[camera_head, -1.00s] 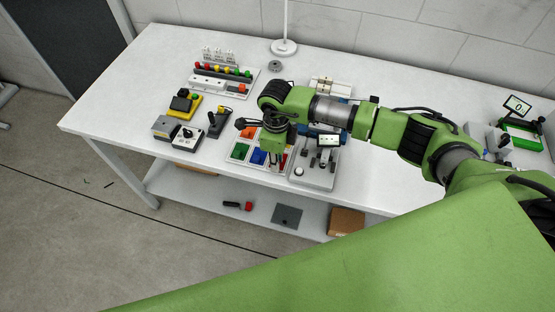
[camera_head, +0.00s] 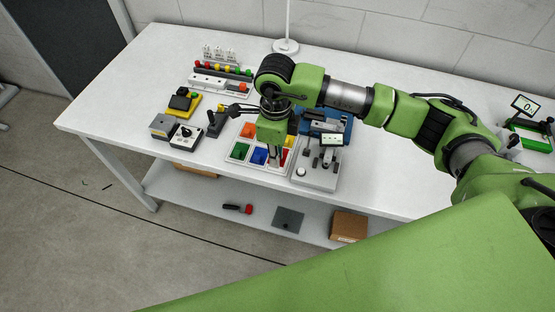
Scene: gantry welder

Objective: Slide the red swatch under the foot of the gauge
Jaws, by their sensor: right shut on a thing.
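My right gripper (camera_head: 275,158) points down over the right end of a white sorting tray (camera_head: 233,159). It is shut, and the red swatch (camera_head: 284,156) shows at its fingertips. The fingers partly hide the swatch, so I cannot tell whether it is clear of the tray. The gauge (camera_head: 327,155), with a small display on top, stands just right of the tray on a grey base plate (camera_head: 314,182). Its foot is too small to make out clearly. My left gripper is not in view.
Green (camera_head: 239,151) and blue (camera_head: 259,156) pieces lie in the tray. A blue device (camera_head: 340,121) stands behind the gauge. A yellow device (camera_head: 183,103) and a grey control box (camera_head: 186,138) are to the left.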

